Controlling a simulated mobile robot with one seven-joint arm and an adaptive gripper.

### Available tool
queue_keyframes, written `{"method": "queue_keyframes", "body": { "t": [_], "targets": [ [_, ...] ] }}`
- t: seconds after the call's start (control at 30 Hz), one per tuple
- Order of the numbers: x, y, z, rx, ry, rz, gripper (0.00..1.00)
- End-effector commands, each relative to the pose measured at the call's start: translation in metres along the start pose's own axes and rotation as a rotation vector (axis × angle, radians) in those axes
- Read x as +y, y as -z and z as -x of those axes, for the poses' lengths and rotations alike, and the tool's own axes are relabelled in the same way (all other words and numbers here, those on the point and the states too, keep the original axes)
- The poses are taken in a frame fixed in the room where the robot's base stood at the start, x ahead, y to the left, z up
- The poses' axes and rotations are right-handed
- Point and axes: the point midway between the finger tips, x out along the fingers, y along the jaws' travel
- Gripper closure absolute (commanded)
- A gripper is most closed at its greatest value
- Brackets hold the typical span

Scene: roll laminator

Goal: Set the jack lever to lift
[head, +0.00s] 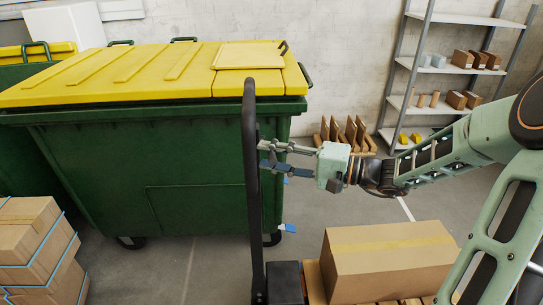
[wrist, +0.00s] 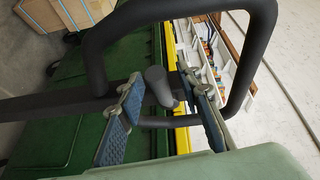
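The pallet jack's dark handle (head: 251,170) stands upright in the middle of the head view, in front of the green bin. In the wrist view its loop (wrist: 96,62) arches around a short, round-ended dark jack lever (wrist: 158,84) set on the crossbar. My gripper (head: 265,155) is at the handle's upper part, reaching in from the right. In the wrist view my gripper (wrist: 159,77) is open, with one blue-padded finger on each side of the lever. I cannot tell whether either finger touches it. The lever is hidden in the head view.
A cardboard box (head: 385,262) sits on a pallet right of the handle's base. A green bin with a yellow lid (head: 150,75) stands close behind the handle. Stacked boxes (head: 35,250) are at lower left, and a shelf (head: 450,70) is at back right.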

Motion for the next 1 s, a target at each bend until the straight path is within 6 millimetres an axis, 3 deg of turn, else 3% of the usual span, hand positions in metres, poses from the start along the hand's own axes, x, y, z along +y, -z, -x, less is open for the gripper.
{"method": "queue_keyframes", "body": {
  "t": [0.07, 0.37, 0.7, 1.0],
  "targets": [
    [0.000, 0.000, 0.000, 0.000, 0.000, 0.000, 0.69],
    [0.000, 0.000, 0.000, 0.000, 0.000, 0.000, 1.00],
    [0.001, 0.000, 0.000, 0.000, 0.001, 0.002, 1.00],
    [0.013, 0.000, -0.001, 0.007, 0.041, 0.099, 1.00]
  ]
}}
